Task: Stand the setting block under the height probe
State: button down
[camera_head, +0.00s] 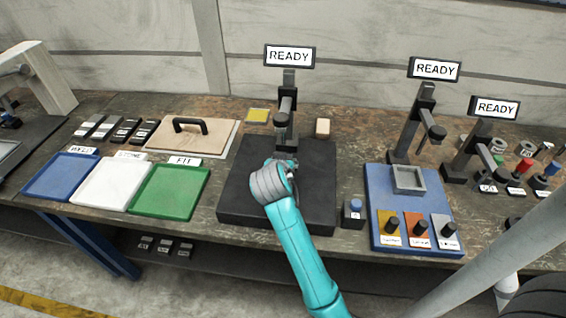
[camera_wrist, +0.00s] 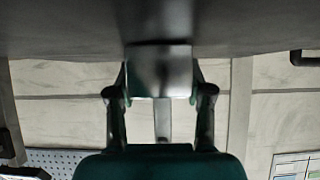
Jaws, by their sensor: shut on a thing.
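The height probe (camera_head: 282,118) hangs on a dark stand over the black plate (camera_head: 250,205) in the head view, with a screen (camera_head: 289,56) above it reading READY. My gripper (camera_wrist: 160,80) is shut on a grey metallic block, the setting block (camera_wrist: 160,62), in the wrist view. The block sits between the two fingers, against the dark surface at the top of that picture. In the head view my teal arm reaches over the plate and its wrist is just in front of the probe. It hides the fingers and block there. I cannot tell whether the block touches the plate.
Blue, white and green trays (camera_head: 167,192) lie left of the plate. A small blue-button box (camera_head: 353,213) stands close at its right. A blue fixture board (camera_head: 379,237) with knobs and more probe stands is farther right.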

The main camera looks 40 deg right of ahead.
dwell(0.3)
jog(key=shift+c, duration=2.2)
grip_release()
jog(key=shift+f, duration=0.1)
jog(key=shift+r, duration=0.2)
jog(key=v, duration=1.2)
jog(key=shift+f, duration=0.1)
